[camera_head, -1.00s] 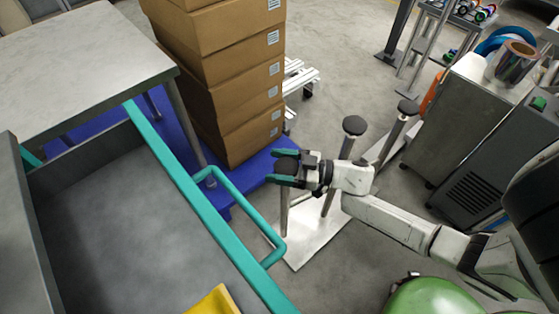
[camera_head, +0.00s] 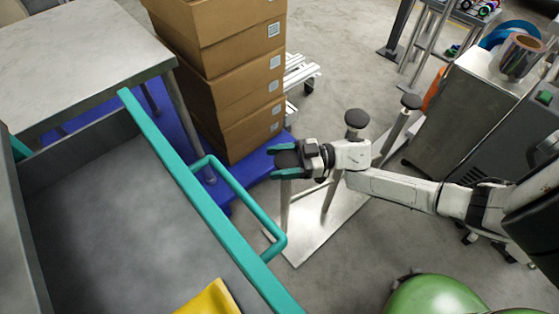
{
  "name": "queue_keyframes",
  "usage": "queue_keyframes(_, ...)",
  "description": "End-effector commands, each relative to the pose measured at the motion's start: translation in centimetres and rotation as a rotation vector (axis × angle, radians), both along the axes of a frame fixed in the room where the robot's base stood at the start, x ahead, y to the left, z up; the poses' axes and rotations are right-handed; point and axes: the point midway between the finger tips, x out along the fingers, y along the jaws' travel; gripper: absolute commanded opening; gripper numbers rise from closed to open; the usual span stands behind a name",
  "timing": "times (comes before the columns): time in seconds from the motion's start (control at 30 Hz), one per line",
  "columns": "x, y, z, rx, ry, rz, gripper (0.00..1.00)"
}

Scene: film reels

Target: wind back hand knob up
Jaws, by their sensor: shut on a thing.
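A metal stand (camera_head: 325,222) with upright posts stands on the floor near the middle. Two dark round knobs, one (camera_head: 356,118) and another farther right (camera_head: 411,101), top its posts. My gripper (camera_head: 287,160) comes in from the right with its teal-tipped fingers on either side of a third dark knob (camera_head: 286,158). It is shut on this knob, above the leftmost post (camera_head: 284,208). The fingers partly hide the knob. Its exact height on the post is hard to tell.
A grey cart with a teal rail and handle (camera_head: 262,220) is close on the left. Stacked cardboard boxes (camera_head: 240,95) on a blue pallet (camera_head: 225,200) stand just behind my gripper. A grey cabinet (camera_head: 457,110) is at the right. Bare floor shows in front of the stand.

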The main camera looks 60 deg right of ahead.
Motion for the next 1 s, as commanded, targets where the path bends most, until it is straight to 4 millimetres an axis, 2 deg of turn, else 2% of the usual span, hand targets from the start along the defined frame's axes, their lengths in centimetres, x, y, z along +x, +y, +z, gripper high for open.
queue_keyframes(0.17,-0.09,0.04,-0.45,-0.005,0.009,0.0,0.38)
queue_keyframes(0.2,-0.08,0.05,-0.45,-0.005,0.009,0.0,0.72)
queue_keyframes(0.43,-0.13,0.12,-0.48,-0.006,0.008,0.002,0.94)
queue_keyframes(0.87,-0.09,0.08,-0.23,-0.003,0.004,0.002,0.94)
queue_keyframes(1.0,-0.61,-0.49,-0.17,-0.005,0.004,0.0,0.94)
